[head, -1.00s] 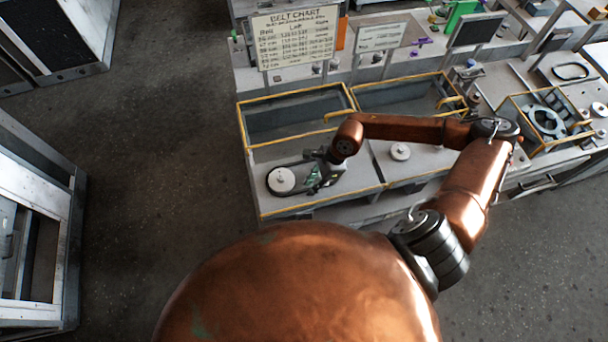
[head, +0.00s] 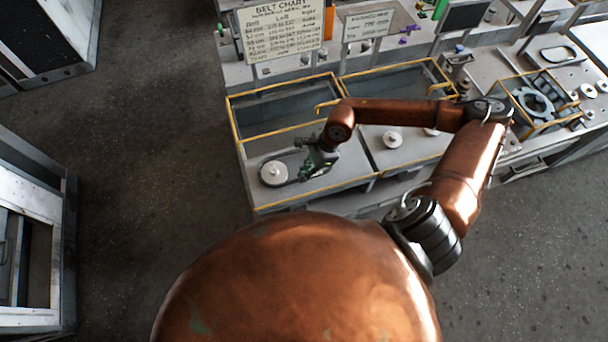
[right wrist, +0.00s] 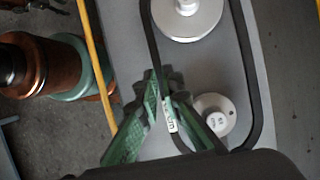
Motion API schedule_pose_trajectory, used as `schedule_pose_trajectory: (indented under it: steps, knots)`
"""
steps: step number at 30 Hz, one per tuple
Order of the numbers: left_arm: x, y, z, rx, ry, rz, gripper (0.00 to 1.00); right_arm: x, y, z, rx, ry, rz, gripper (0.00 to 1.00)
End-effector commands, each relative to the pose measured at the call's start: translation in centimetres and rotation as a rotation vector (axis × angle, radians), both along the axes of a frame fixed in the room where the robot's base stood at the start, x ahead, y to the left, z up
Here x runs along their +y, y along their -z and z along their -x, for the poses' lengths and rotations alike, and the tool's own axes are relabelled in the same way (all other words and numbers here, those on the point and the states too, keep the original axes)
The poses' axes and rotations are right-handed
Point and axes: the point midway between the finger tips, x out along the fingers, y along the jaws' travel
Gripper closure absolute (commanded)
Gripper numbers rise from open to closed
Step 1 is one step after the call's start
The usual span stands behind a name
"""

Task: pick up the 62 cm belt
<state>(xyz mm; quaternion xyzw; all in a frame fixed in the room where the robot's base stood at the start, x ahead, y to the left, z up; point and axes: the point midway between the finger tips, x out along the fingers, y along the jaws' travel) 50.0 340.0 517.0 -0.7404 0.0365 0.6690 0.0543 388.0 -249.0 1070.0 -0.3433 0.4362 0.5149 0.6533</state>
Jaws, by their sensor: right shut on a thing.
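A black belt (right wrist: 254,100) forms a long loop in the right wrist view, with a small white label (right wrist: 170,115) whose print I cannot read fully. The loop runs around a large white pulley (right wrist: 188,18) and a smaller white pulley (right wrist: 214,116). My right gripper (right wrist: 160,82) has its green fingers shut on the belt's left strand, by the label. In the head view the right gripper (head: 306,166) is over the front left bench section, right of the large pulley (head: 273,173); the belt there is small and partly hidden. My left gripper is not in view.
A belt chart (head: 281,30) stands behind yellow-edged bins (head: 285,113). Another white pulley (head: 392,139) sits on the section to the right. A yellow-railed crate (head: 538,100) holds a grey ring part. Open floor lies left of the bench.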

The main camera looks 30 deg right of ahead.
Motion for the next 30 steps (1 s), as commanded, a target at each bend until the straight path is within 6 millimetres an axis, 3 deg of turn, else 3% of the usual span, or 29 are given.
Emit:
schedule_pose_trajectory:
  steps: [3, 10, 20, 24, 30]
  knots:
    - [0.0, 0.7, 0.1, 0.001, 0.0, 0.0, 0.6, 0.2, -1.8, 0.3, -0.003, -0.004, 0.002, 1.0]
    - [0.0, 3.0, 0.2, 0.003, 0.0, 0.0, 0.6, 2.8, -7.1, 4.1, -0.007, -0.007, 0.002, 1.0]
    - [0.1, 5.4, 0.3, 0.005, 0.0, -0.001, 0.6, 6.8, -10.2, 10.0, -0.004, -0.007, 0.001, 1.0]
    - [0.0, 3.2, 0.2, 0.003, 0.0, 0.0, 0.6, 7.3, -11.1, 10.7, 0.005, -0.007, 0.0, 1.0]
    - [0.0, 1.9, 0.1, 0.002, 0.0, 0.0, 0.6, 7.8, -11.5, 11.4, 0.002, -0.005, -0.001, 1.0]
